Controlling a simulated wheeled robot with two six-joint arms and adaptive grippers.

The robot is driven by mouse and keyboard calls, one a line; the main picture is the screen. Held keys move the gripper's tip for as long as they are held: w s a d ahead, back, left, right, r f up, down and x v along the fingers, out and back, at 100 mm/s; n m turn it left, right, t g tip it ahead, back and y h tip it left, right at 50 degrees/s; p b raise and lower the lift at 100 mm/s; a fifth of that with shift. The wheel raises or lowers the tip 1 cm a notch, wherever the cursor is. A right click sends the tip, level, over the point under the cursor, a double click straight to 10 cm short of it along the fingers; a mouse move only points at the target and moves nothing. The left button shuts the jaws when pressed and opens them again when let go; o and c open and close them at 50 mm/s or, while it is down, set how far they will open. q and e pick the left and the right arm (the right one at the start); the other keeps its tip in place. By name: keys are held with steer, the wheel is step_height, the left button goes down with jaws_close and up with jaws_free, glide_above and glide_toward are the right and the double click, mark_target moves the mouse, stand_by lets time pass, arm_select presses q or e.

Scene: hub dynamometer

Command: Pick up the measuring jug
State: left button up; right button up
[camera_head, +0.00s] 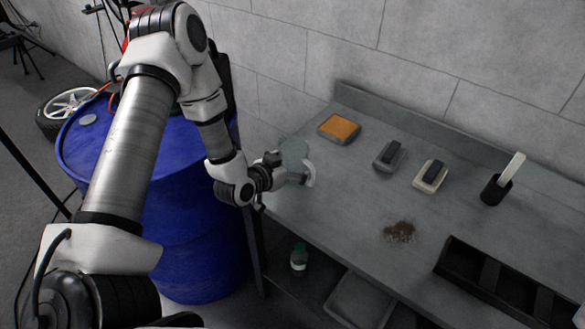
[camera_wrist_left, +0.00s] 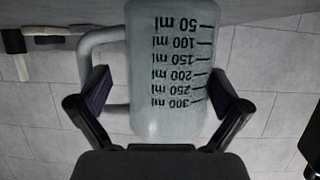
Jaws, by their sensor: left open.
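The measuring jug (camera_head: 294,152) is pale and translucent and stands at the left end of the grey bench. Its handle (camera_head: 311,172) points to the right in the head view. My left gripper (camera_head: 280,174) is at the jug, open, and partly covers it. In the left wrist view the jug (camera_wrist_left: 170,70) fills the middle, with its black ml scale upside down. The open fingers of my left gripper (camera_wrist_left: 161,95) lie to either side of its body, one overlapping the handle. I cannot tell whether they touch it. My right gripper is not in view.
An orange-topped pad (camera_head: 340,128), two brushes or blocks (camera_head: 390,155) (camera_head: 431,175) and a black cup with a white stick (camera_head: 496,190) stand on the bench (camera_head: 345,200). A brown stain (camera_head: 399,231) and black tray (camera_head: 505,285) lie nearer. A blue drum (camera_head: 200,240) stands left.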

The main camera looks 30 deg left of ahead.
arm_select(q)
steer(key=shift+w+d, duration=0.1)
steer(key=shift+w, duration=0.15)
steer(key=shift+w+a+f, duration=0.45)
steer(key=shift+w+a, duration=0.1)
steer(key=shift+a, duration=0.05)
steer(key=c, duration=0.5)
steer(key=shift+f, duration=0.1)
steer(key=c, duration=0.5)
steer(key=shift+s+d+r, duration=0.2)
steer(key=shift+d+r, duration=0.15)
steer(key=shift+d, duration=0.05)
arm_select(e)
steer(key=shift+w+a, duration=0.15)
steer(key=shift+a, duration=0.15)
arm_select(q)
steer(key=shift+w+a, duration=0.15)
